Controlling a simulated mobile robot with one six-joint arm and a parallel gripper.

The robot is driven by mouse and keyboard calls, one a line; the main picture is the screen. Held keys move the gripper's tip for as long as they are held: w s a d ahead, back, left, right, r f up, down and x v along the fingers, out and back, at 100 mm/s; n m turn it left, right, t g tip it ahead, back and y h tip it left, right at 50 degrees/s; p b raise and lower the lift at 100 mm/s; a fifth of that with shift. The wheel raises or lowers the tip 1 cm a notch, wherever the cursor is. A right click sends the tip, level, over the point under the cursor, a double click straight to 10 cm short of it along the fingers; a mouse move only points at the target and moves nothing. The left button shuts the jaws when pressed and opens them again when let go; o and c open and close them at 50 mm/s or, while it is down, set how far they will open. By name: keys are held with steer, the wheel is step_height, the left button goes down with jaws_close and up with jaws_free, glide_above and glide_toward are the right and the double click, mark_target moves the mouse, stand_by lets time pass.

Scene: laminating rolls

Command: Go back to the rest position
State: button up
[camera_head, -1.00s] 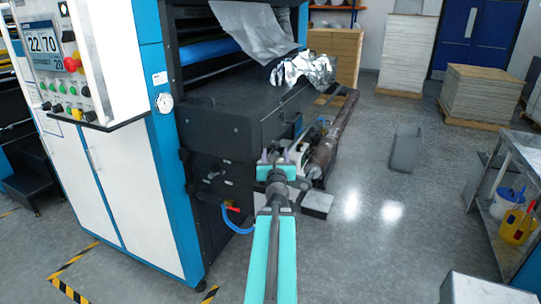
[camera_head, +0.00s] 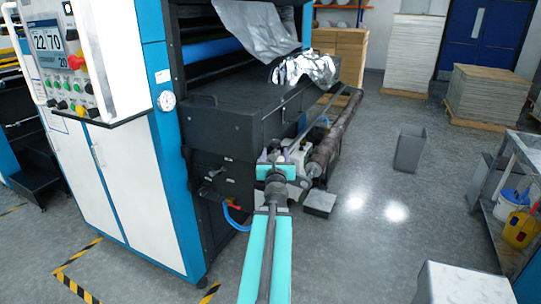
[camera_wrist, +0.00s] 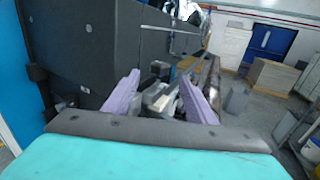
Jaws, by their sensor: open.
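My gripper (camera_head: 273,157) is stretched out in front of me, beside the lower part of the laminating machine (camera_head: 225,125). In the wrist view my gripper (camera_wrist: 160,98) has its two purple fingers spread apart, with nothing held between them. Beyond the fingers are a grey metal fitting (camera_wrist: 163,97) and a long dark brown roll (camera_wrist: 207,85) along the machine's side. The roll (camera_head: 328,140) also shows in the head view, past my gripper. My arm hides part of the machine's lower corner.
A control panel (camera_head: 62,62) is on the machine's left. Crumpled silver film (camera_head: 303,70) lies on its top. A grey bin (camera_head: 409,148) stands on open floor to the right. A metal cart (camera_head: 508,215) with a yellow container (camera_head: 522,228) is at the right edge. Stacked sheets (camera_head: 490,92) stand behind.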

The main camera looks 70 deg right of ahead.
steer(key=shift+s, duration=0.1)
steer(key=w+a+f+n+t+y, duration=0.45)
steer(key=w+a+n, duration=0.5)
steer(key=w, duration=0.55)
steer(key=w+a+f+n+t+y, duration=0.3)
steer(key=w+a+f+n+y, duration=0.4)
steer(key=w+a, duration=0.55)
steer(key=w+a+f+n+g+y, duration=0.15)
steer(key=w+a+f+n, duration=0.3)
steer(key=a, duration=0.45)
steer(key=w+a+f+n+g+y, duration=0.1)
steer(key=w+a+f+n+y, duration=0.2)
steer(key=a+f+n, duration=0.45)
steer(key=w+a+f+n+g+y, duration=0.2)
steer(key=w+a+n, duration=0.2)
steer(key=a, duration=0.7)
steer(key=s+a+f+n+g, duration=0.35)
steer(key=a+f+n, duration=0.2)
steer(key=a, duration=0.25)
steer(key=s+a+f+n+g+h, duration=0.1)
steer(key=s+a+f+n+g, duration=0.2)
steer(key=s+a+f+n, duration=0.4)
steer(key=s+a+f+n+g, duration=0.25)
steer(key=a+n, duration=0.25)
steer(key=a, duration=0.4)
steer(key=s+f+g+b, duration=0.4)
steer(key=s+f+g, duration=0.2)
steer(key=s+f, duration=1.6)
steer(key=s, duration=0.3)
steer(key=shift+s, duration=0.3)
